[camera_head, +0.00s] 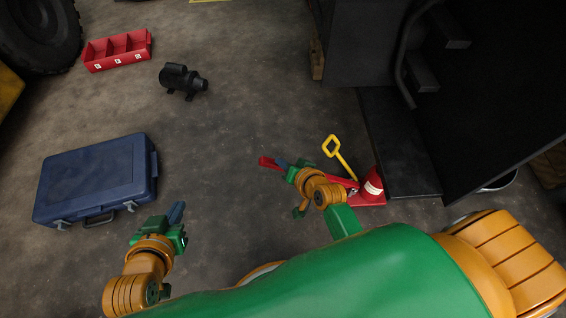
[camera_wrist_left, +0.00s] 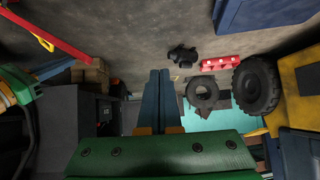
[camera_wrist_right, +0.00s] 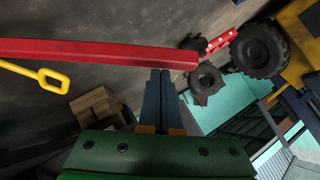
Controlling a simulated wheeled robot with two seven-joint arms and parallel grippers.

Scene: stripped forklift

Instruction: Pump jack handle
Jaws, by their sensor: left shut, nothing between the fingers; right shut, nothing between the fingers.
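A red jack (camera_head: 371,190) stands on the floor right of centre in the head view. Its long red handle (camera_head: 267,161) extends left, partly hidden by my right arm; a red bar also crosses the right wrist view (camera_wrist_right: 95,52). My right gripper (camera_head: 282,163) is shut and empty, its blue fingertips close to the bar's free end; I cannot tell if they touch. A yellow loop-ended rod (camera_head: 333,147) rises beside the jack. My left gripper (camera_head: 177,210) is shut and empty, well to the left of the handle.
A blue case (camera_head: 95,180) lies on the floor at left. A black motor-like unit (camera_head: 183,79) and a red bin (camera_head: 118,48) lie farther back, near a big tyre (camera_head: 40,32). The dark forklift body (camera_head: 490,100) fills the right side. The middle floor is clear.

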